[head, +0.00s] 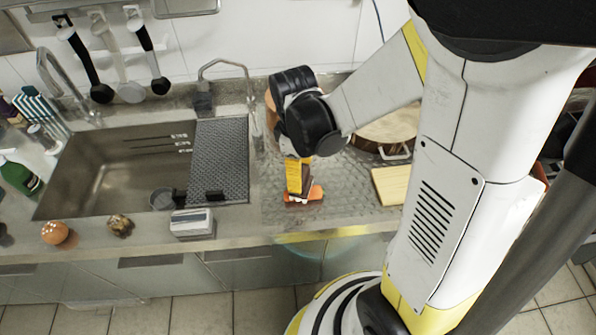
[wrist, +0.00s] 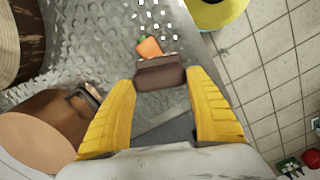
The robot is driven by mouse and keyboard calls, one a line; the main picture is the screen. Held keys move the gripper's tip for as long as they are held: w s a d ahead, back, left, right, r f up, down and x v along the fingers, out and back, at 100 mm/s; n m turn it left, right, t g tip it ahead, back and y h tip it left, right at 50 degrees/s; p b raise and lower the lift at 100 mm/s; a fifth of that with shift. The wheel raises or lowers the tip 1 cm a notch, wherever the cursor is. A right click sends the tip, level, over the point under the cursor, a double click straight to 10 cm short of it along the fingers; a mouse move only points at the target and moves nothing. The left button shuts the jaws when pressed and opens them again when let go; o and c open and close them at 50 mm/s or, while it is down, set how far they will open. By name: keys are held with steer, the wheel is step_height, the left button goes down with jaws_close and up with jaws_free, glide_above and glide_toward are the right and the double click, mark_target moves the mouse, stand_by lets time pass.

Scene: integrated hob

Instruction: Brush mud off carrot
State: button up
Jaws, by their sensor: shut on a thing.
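My gripper (head: 300,190) is low over the metal worktop beside the sink. In the wrist view, my gripper (wrist: 161,76) has its yellow fingers closed on the ends of a brown block (wrist: 160,73), which looks like the brush. The orange carrot (wrist: 150,47), with a green end, lies on the worktop just past the brown block; they overlap in the picture, and I cannot tell whether they touch. In the head view the carrot (head: 314,194) shows orange below my fingertips. Any mud on it is too small to make out.
The sink (head: 110,165) is to the left, with a grey device (head: 192,223) on its front edge. A wooden board (head: 390,185) lies to the right. An orange round item (head: 55,232) and a brownish lump (head: 120,225) sit front left. The counter's front edge is close.

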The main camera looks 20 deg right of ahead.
steer(key=shift+w+a+r, duration=0.15)
steer(key=shift+w+a, duration=0.1)
steer(key=shift+a, duration=0.6)
steer(key=shift+f, duration=0.2)
steer(key=shift+d, duration=0.15)
steer(key=shift+s+d+r, duration=0.2)
steer(key=shift+s+d, duration=0.05)
steer(key=shift+d, duration=0.5)
steer(key=shift+f+b, duration=0.15)
steer(key=shift+b, duration=0.15)
steer(key=shift+a, duration=0.1)
